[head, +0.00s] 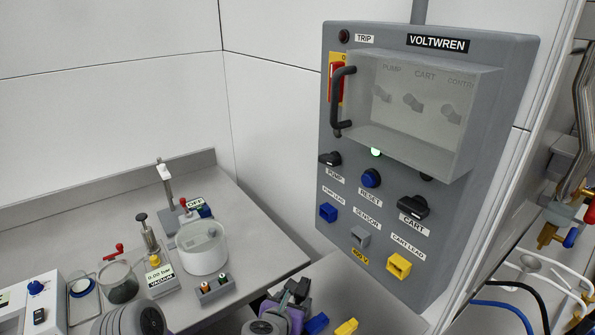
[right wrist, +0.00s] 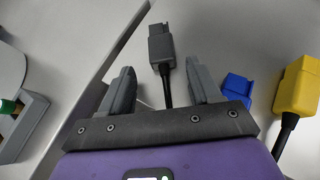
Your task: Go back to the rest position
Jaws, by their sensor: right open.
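My right gripper (head: 290,293) is low in the middle of the head view, over the grey bench below the panel. In the right wrist view its two grey fingers (right wrist: 162,88) stand wide apart with nothing clamped between them. A grey plug (right wrist: 161,47) on a black cable lies beyond and between the fingertips; the cable runs back under the gripper. My left gripper does not show in the head view; only rounded grey parts that seem to be my arm show at the bottom left.
The grey VOLTWREN panel (head: 348,222) has a clear cover (head: 424,115) and a black handle. A blue plug (right wrist: 237,88) and a yellow plug (right wrist: 297,85) lie right of the gripper. A white pot (head: 202,252) and a beaker (head: 119,284) stand left. Pipes and cables are right.

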